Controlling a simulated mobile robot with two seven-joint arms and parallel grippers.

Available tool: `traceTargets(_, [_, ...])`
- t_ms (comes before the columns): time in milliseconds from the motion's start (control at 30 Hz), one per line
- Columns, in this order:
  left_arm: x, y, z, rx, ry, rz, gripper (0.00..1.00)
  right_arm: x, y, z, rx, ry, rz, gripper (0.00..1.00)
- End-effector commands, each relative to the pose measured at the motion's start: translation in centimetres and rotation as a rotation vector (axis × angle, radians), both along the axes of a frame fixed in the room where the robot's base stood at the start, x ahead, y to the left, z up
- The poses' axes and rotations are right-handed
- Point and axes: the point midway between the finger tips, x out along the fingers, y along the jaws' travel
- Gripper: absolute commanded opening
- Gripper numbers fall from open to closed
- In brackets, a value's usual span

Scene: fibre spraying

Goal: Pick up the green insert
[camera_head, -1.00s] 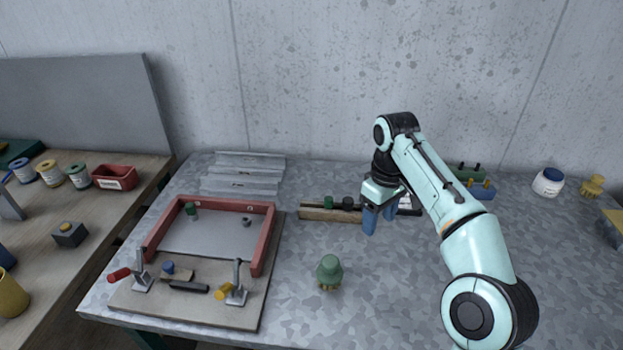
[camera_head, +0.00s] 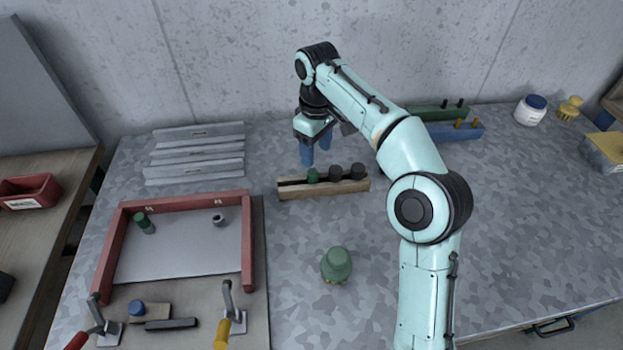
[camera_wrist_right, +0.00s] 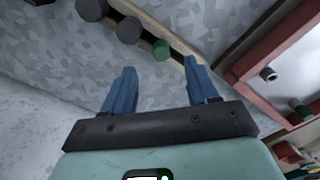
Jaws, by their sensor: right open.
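A small green insert (camera_head: 312,175) stands in a wooden rack (camera_head: 325,189), at the left of two dark grey inserts (camera_head: 347,172). In the right wrist view the green insert (camera_wrist_right: 161,49) shows just beyond the gap between my blue fingertips. My right gripper (camera_head: 315,150) is open and empty, above and behind the rack, apart from the insert. A second green cylinder (camera_head: 144,223) is inside the red frame at the left. My left gripper is out of view.
The red frame (camera_head: 109,249) with a grey nut (camera_head: 218,220) and toggle clamps lies at the left. A green domed object (camera_head: 336,264) stands in front of the rack. Metal strips (camera_head: 196,157) lie behind the frame. Blue and green holders (camera_head: 450,132) stand at the back right.

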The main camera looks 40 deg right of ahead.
Motion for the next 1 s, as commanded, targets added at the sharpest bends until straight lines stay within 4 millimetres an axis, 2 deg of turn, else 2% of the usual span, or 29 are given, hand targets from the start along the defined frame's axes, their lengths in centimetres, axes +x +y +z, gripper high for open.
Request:
traceTargets(33, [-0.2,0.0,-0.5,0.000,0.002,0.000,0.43,-0.1,-0.1,-1.2,0.000,0.004,-0.001,0.58])
traceTargets(267, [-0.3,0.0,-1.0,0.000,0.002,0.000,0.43,0.1,0.0,-2.7,0.000,0.000,-0.001,0.58])
traceTargets(600, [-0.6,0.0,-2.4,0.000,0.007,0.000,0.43,0.5,0.3,-7.2,0.001,0.001,-0.002,0.58])
traceTargets(900, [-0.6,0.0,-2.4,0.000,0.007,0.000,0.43,0.5,0.3,-7.6,0.000,-0.001,-0.002,0.58])
traceTargets(967, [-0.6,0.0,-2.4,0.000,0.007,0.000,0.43,0.5,0.3,-7.6,0.000,-0.001,-0.001,0.42])
traceTargets(1000, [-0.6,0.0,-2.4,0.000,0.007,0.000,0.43,0.5,0.3,-7.6,0.000,-0.001,-0.001,0.29])
